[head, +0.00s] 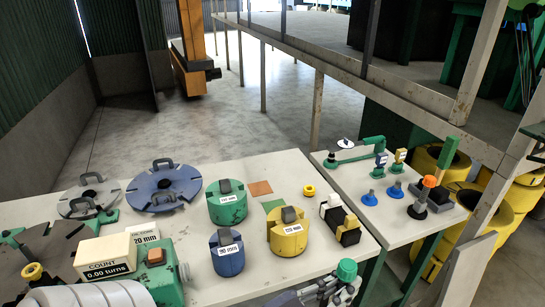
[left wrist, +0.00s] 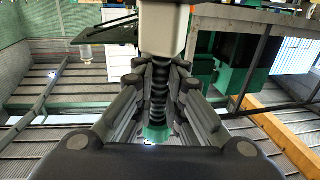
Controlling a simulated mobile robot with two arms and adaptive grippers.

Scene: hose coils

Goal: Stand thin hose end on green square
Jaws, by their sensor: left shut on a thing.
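The green square (head: 273,206) lies flat on the white table, beside a brown square (head: 259,188). Nothing stands on its visible part; the yellow labelled cylinder (head: 288,236) partly hides its near side. My left gripper (head: 325,289) is low at the table's front edge, right of centre, well nearer than the square. It is shut on a piece with a green end (head: 347,269). In the left wrist view a dark ribbed part and a green end (left wrist: 157,133) show between its fingers. I cannot tell for sure whether this is the thin hose end. My right gripper is not in view.
A green cylinder (head: 227,203) and a blue cylinder (head: 227,253) stand left of the squares. A black-and-white block (head: 340,220) and a yellow ring (head: 309,190) are to the right. A second table (head: 405,232) holds small fittings. Discs and a counter box (head: 105,258) crowd the left.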

